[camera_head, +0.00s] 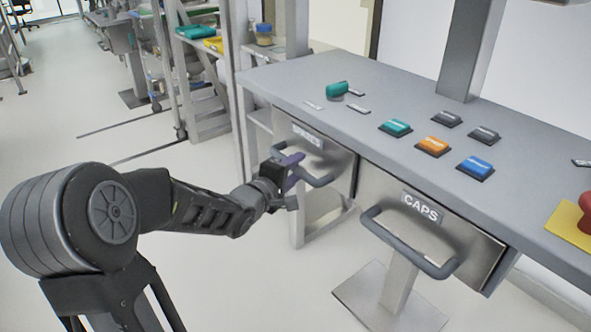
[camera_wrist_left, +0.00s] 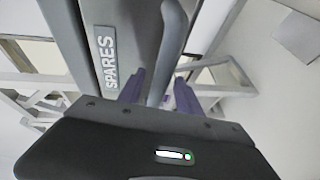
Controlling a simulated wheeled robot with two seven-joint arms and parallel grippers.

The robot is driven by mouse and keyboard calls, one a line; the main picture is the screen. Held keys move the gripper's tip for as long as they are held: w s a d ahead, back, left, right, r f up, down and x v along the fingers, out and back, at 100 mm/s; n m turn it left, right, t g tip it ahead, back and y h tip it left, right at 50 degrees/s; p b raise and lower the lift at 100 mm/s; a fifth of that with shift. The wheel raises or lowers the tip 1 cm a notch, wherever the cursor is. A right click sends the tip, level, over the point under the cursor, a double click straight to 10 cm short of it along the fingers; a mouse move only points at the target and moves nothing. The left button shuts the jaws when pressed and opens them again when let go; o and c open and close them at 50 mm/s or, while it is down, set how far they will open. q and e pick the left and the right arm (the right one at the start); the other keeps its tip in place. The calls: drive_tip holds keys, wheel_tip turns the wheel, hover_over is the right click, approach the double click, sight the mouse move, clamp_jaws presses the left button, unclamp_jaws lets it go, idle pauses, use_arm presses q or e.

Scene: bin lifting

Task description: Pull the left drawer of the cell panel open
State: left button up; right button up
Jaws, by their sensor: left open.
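The left drawer (camera_head: 325,170) of the cell panel sits under the grey top and carries a label that reads SPARES in the left wrist view (camera_wrist_left: 108,62). Its front looks flush with the panel. Its dark bar handle (camera_head: 322,181) sticks out from the front and also shows in the left wrist view (camera_wrist_left: 170,50). My left gripper (camera_head: 294,172) has purple fingers and is at the handle's left part. In the left wrist view its fingers (camera_wrist_left: 158,92) are apart, with the handle bar between them. I cannot tell whether they touch it. My right gripper is not in view.
The right drawer (camera_head: 425,225), labelled CAPS, has a similar handle (camera_head: 408,245). The panel top (camera_head: 300,82) holds several coloured buttons, a green knob (camera_head: 338,89) and a red button (camera_head: 586,212) on yellow. The floor in front is clear.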

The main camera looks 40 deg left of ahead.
use_arm(q)
drive_tip(key=shift+w, duration=0.25)
clamp_jaws()
idle(0.3)
idle(0.9)
